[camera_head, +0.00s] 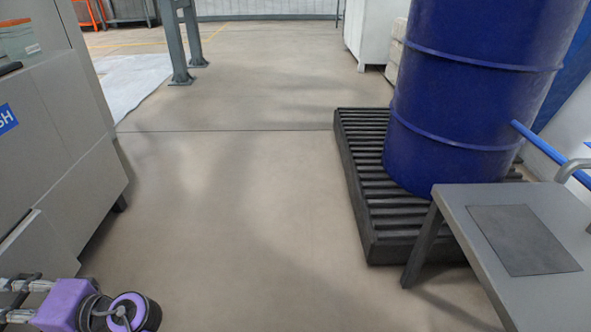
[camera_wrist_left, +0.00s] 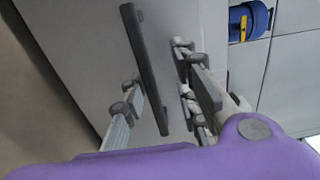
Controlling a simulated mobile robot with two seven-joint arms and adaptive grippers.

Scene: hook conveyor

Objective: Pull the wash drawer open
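The grey wash cabinet (camera_head: 60,130) stands at the left in the head view, with a blue label (camera_head: 6,119) cut off so only "SH" reads. In the left wrist view a pale grey front (camera_wrist_left: 80,45) carries a long dark bar handle (camera_wrist_left: 146,70). My left gripper (camera_wrist_left: 172,95) is open, with one finger on each side of the handle's lower part. I cannot tell whether either finger touches it. In the head view my purple left gripper body (camera_head: 65,303) is at the bottom left, its fingers toward the cabinet's lower front. My right gripper is not in view.
A blue drum (camera_head: 465,95) stands on a dark slatted platform (camera_head: 365,190) at the right. A grey metal table (camera_head: 455,215) is in front of it. The floor (camera_head: 240,210) between cabinet and platform is clear. A blue and yellow object (camera_wrist_left: 247,22) shows beyond the front.

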